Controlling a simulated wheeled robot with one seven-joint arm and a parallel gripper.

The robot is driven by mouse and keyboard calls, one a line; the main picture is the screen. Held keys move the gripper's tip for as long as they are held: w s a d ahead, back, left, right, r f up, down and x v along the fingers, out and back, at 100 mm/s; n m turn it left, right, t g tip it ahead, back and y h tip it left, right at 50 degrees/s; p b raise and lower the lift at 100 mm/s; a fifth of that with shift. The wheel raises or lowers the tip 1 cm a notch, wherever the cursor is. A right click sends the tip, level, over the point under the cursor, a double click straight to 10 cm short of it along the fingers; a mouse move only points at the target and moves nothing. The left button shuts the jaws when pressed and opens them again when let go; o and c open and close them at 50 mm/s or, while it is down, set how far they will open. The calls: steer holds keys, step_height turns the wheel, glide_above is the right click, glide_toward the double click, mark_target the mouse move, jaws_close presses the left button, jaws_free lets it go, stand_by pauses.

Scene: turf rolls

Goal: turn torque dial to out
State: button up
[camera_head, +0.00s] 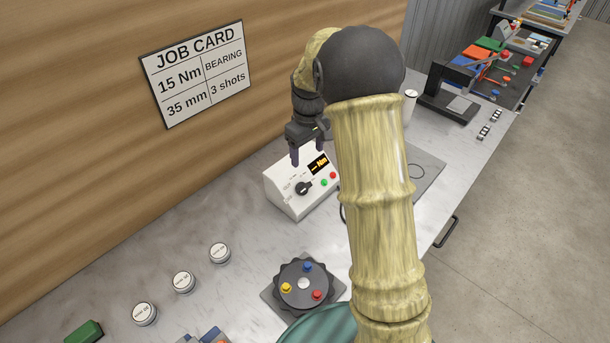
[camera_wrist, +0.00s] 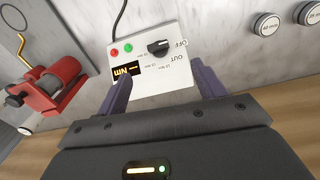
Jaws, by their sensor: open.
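The torque dial (camera_head: 303,188) is a black knob on the sloped face of a white control box (camera_head: 290,206). In the wrist view the dial (camera_wrist: 159,47) appears near OFF, with OUT printed at another position; its exact pointer direction is hard to tell. The box also has a small display (camera_wrist: 128,69) reading dashes and Nm, a green button (camera_wrist: 128,48) and a red button (camera_wrist: 114,53). My gripper (camera_head: 308,160) is open and empty above the box. In the wrist view its two purple fingers (camera_wrist: 160,88) stand apart, clear of the dial.
A job card (camera_head: 197,72) hangs on the wooden wall. A dark round fixture (camera_head: 303,285) with coloured knobs stands in front of the box. Several white round tins (camera_head: 183,281) lie at left. A red tool (camera_wrist: 55,82) lies beside the box in the wrist view.

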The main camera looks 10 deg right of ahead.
mark_target(305, 186)
steer(key=w, duration=0.1)
steer(key=w+n, duration=0.1)
steer(key=shift+w+r+p, duration=0.3)
steer(key=shift+r+p, duration=0.05)
steer(key=shift+r, duration=0.05)
step_height(305, 186, down, 18)
steer(key=p, duration=0.6)
steer(key=shift+r, duration=0.25)
steer(key=shift+c, duration=0.2)
steer(key=c, duration=1)
